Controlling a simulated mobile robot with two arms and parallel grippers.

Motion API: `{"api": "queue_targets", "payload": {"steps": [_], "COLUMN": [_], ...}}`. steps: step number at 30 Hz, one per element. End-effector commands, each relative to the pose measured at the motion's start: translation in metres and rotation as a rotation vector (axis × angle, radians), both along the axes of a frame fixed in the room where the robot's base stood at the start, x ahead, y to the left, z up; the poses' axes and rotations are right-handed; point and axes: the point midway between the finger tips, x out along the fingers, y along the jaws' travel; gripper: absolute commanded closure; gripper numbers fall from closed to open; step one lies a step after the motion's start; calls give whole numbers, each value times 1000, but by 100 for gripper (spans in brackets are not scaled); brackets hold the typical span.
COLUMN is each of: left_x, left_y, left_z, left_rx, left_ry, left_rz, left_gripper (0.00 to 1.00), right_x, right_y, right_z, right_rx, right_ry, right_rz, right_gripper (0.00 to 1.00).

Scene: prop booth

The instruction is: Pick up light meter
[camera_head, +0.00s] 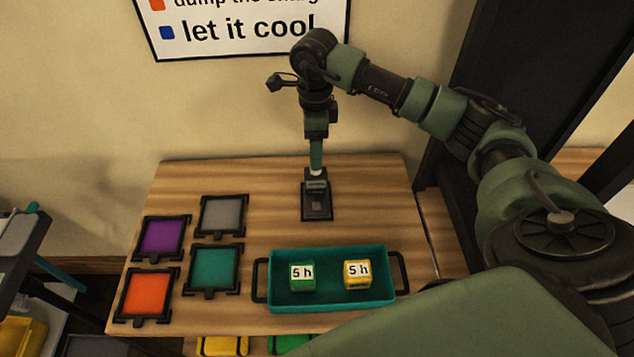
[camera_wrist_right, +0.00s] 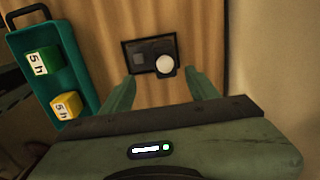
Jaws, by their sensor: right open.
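The light meter (camera_head: 317,186) is a small dark device with a white round dome, at the back middle of the wooden table. It sits on or against a dark square base; I cannot tell how they join. In the right wrist view the light meter (camera_wrist_right: 165,66) shows its white dome between and just beyond my finger tips. My right gripper (camera_head: 316,160) points down right above it. In the wrist view the right gripper (camera_wrist_right: 160,78) is open, with one finger on each side and nothing held. My left gripper is not in view.
A teal tray (camera_head: 330,303) with dark handles holds a green cube (camera_head: 303,277) and a yellow cube (camera_head: 357,274), both marked "5 h". Purple (camera_head: 162,237), grey (camera_head: 223,215), teal (camera_head: 214,268) and orange (camera_head: 147,294) framed squares lie at left. A wall sign (camera_head: 245,30) hangs behind.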

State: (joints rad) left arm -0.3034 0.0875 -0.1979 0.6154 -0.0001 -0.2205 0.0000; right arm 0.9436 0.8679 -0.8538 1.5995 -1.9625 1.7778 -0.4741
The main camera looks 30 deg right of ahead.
Motion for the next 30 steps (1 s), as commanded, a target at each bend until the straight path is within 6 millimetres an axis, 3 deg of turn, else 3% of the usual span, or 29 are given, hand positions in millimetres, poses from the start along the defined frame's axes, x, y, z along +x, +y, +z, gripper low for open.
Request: {"api": "queue_targets", "payload": {"steps": [3, 6, 17, 24, 30], "left_x": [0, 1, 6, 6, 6], "left_y": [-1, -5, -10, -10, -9], "left_z": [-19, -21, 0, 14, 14], "left_rx": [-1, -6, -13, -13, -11], "left_ry": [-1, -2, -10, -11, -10], "left_rz": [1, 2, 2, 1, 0], "left_gripper": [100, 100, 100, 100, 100], "right_x": [0, 0, 2, 6, 7], "right_y": [0, 0, -2, -4, -5], "right_z": [-19, -23, -58, -92, -99], "right_rx": [0, 1, 1, 1, -1], "right_ry": [0, 1, 5, 3, -1], "right_rz": [0, 0, -1, -1, 1], "right_gripper": [40, 40, 40, 40, 40]}}
